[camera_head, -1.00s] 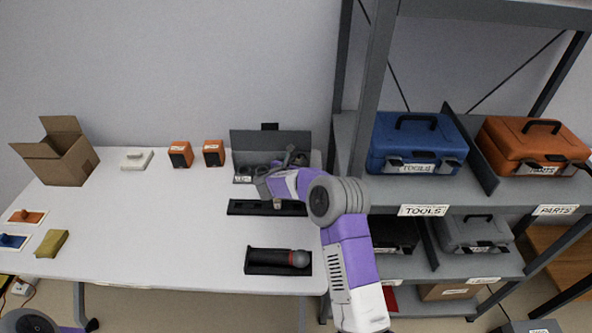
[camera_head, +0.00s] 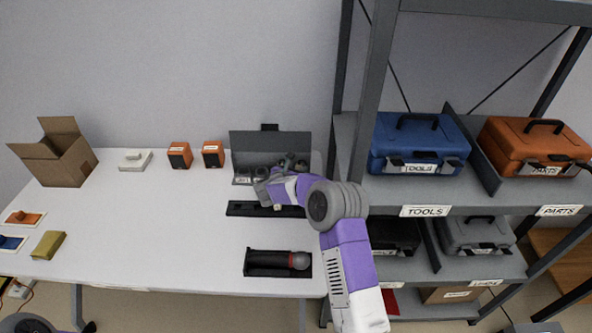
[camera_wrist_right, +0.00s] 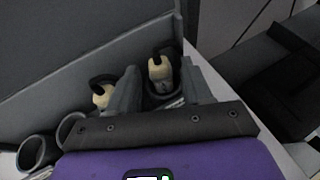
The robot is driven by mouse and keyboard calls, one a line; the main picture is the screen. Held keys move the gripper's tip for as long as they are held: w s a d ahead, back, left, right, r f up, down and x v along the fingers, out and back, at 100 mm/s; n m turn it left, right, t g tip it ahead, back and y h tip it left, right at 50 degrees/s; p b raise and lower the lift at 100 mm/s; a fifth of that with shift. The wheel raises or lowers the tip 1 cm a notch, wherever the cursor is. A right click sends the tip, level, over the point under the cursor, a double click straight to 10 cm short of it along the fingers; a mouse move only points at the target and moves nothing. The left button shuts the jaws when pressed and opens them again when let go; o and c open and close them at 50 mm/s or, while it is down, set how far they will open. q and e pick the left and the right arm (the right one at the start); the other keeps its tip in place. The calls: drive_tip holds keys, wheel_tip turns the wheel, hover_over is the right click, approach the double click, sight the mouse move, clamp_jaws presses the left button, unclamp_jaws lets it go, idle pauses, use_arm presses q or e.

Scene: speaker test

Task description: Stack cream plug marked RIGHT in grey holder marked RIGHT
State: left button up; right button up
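Two cream plugs with black hooked tops show in the right wrist view: one (camera_wrist_right: 160,68) stands in a round grey holder (camera_wrist_right: 165,92) between my right gripper's fingers, the other (camera_wrist_right: 103,96) is left of the fingers. My right gripper (camera_wrist_right: 163,78) looks open, its fingers apart on either side of the first plug. Two empty round grey holders (camera_wrist_right: 35,152) (camera_wrist_right: 69,128) stand further left. The markings cannot be read. In the head view my right gripper (camera_head: 288,162) is at the grey rack (camera_head: 270,143). My left gripper is only a dark tip (camera_head: 90,327) at the bottom edge.
A black tray (camera_head: 238,208) lies in front of the rack, and another black tray (camera_head: 262,272) holds a dark tool with a grey ball end (camera_head: 299,261). Two orange speakers (camera_head: 179,155) (camera_head: 213,154) and a cardboard box (camera_head: 62,158) stand left. The shelf (camera_head: 345,150) adjoins the right.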

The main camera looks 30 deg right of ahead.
drive_tip(key=shift+r, duration=0.1)
drive_tip(key=shift+r+p, duration=0.2)
drive_tip(key=shift+p, duration=0.2)
drive_tip(key=p+v, duration=0.1)
drive_tip(key=v, duration=1.1)
drive_tip(key=shift+p, duration=0.4)
